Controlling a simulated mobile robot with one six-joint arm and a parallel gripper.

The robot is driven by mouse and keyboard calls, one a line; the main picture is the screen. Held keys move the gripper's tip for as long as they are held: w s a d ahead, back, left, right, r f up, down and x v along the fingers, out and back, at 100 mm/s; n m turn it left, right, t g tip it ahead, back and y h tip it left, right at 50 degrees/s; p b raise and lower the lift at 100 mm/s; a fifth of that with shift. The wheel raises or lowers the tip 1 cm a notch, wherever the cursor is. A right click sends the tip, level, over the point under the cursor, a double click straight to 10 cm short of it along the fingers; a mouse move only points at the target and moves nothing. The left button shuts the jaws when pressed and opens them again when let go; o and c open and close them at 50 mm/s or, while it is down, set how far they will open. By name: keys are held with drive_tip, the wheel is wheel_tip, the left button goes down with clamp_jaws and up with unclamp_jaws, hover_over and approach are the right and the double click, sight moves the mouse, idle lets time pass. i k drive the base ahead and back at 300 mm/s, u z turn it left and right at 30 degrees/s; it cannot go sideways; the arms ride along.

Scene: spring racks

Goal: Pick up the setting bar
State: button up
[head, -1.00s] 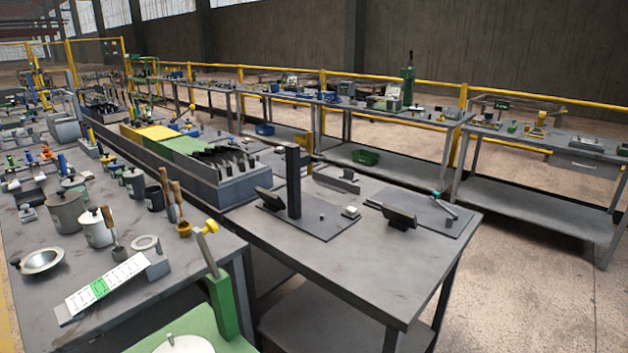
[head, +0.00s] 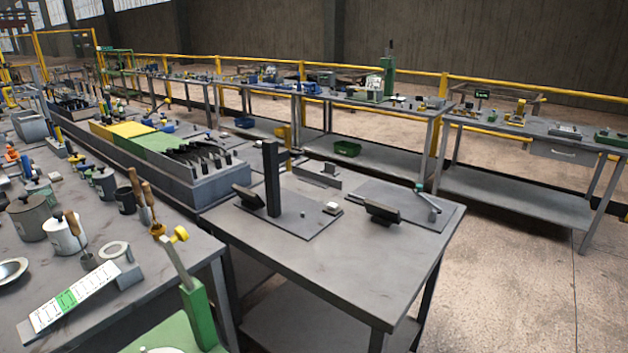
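I cannot tell for sure which thing is the setting bar. A short bar with a teal end (head: 428,199) lies tilted at the right of a flat dark plate (head: 385,214) on the near grey table. Several black-handled tools (head: 206,158) stand in a long grey rack (head: 203,190) behind that table's left side. My gripper is not in view.
The near table (head: 340,264) has a black post (head: 272,178) on a plate and two dark angled blocks; its front is clear. The left bench (head: 110,270) is crowded with pots and brushes. A rear bench stands along yellow rails, with open floor at right.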

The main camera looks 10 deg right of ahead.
sight(315, 179)
drive_tip(key=u, duration=1.3)
drive_tip(key=k, duration=0.1)
drive_tip(key=z, duration=2.85)
drive_tip(key=i, duration=2.5)
drive_tip(key=u, duration=0.05)
